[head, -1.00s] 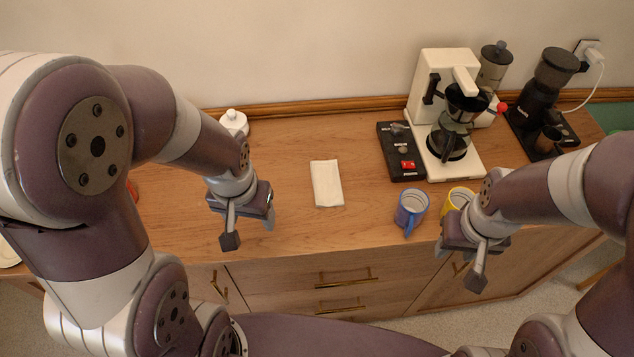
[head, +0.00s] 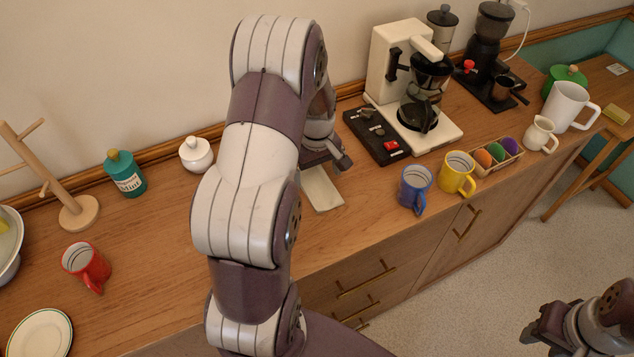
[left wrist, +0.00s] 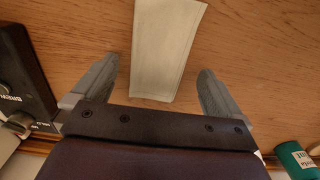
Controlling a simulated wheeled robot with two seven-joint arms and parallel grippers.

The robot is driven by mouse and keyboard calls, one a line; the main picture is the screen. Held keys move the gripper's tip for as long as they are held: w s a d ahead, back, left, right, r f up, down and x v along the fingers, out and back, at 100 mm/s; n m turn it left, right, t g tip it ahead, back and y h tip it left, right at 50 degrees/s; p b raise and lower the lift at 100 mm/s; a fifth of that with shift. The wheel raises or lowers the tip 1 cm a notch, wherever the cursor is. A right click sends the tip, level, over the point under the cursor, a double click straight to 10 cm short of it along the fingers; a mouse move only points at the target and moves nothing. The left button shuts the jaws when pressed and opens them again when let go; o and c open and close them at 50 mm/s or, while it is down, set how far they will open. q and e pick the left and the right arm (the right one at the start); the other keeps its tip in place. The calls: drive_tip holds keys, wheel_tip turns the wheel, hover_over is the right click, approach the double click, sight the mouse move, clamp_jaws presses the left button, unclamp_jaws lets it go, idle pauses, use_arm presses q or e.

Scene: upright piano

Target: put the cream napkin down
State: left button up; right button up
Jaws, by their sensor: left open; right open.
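The cream napkin (head: 323,190) lies flat on the wooden counter (head: 150,250), partly hidden behind my left arm in the head view. It also shows in the left wrist view (left wrist: 163,50), running between the two fingers. My left gripper (head: 334,160) is open over the napkin's far end. In the left wrist view its fingers (left wrist: 158,80) stand apart on either side of the napkin, not closed on it. My right gripper (head: 540,325) is open and empty at the lower right, off the counter's front.
A black switch box (head: 376,137) and coffee maker (head: 398,75) stand right of the napkin. Blue (head: 414,188) and yellow (head: 457,174) mugs are near the front edge. A white lidded pot (head: 196,154) and mint jar (head: 126,174) stand left. Counter between the red mug (head: 86,266) and my arm is clear.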

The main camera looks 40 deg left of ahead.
use_arm(q)
wheel_tip(320, 180, down, 2)
drive_tip(key=shift+w+d+f, duration=0.1)
drive_tip(key=c, duration=1.1)
